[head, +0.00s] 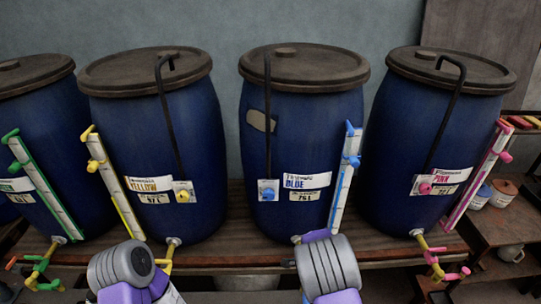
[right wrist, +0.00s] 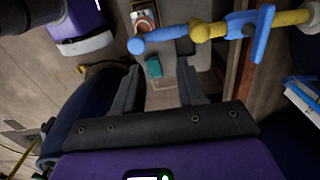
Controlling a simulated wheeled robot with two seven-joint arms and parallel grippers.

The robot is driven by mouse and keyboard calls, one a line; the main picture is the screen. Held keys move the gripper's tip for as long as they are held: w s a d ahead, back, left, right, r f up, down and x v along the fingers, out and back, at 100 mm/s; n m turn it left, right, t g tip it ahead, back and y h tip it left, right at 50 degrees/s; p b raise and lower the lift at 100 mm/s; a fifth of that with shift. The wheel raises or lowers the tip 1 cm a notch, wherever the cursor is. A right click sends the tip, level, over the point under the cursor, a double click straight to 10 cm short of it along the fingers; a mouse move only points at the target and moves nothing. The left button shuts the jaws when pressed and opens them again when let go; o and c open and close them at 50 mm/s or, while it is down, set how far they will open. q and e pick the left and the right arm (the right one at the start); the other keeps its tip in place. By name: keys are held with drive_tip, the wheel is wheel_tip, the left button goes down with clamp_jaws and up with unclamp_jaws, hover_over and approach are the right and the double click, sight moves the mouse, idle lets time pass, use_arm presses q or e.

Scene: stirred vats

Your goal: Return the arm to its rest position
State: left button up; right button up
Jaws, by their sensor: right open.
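In the right wrist view my right gripper (right wrist: 159,66) is open, with nothing visible held between its two dark fingers. A tap with a yellow body (right wrist: 205,32) and blue handle (right wrist: 262,35) crosses the top of that view, in front of the fingers and apart from them in the picture. In the head view the grey and purple links of both my arms rise at the bottom edge, before the yellow vat (head: 150,120) and the blue vat (head: 305,120). Neither gripper's fingers show in the head view, and I do not see my left gripper.
The vats stand on a wooden bench (head: 235,245). The pink vat (head: 420,130) is at the right, and a vat with a green gauge (head: 45,120) at the left. Taps stick out in front. A side shelf (head: 505,225) holds small pots. A small teal object (right wrist: 153,68) lies below.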

drive_tip(key=s+d+f+n+g+y, duration=0.1)
drive_tip(key=s+d+f+n, duration=0.2)
drive_tip(key=s+f+n, duration=0.7)
drive_tip(key=s+a+r+n+t+y, duration=0.1)
drive_tip(key=s+a+n+y, duration=0.35)
drive_tip(key=s, duration=0.65)
use_arm(q)
wheel_tip(320, 180, down, 4)
drive_tip(key=b, duration=0.4)
drive_tip(key=shift+s+f, duration=0.1)
drive_tip(key=shift+f, duration=0.05)
use_arm(e)
drive_tip(key=shift+n+t+h, duration=0.3)
drive_tip(key=shift+n+h, duration=0.05)
drive_tip(key=shift+h, duration=0.3)
drive_tip(key=x, duration=0.4)
drive_tip(key=shift+s+a+f, duration=0.15)
drive_tip(key=shift+s+a, duration=0.05)
drive_tip(key=shift+a, duration=0.1)
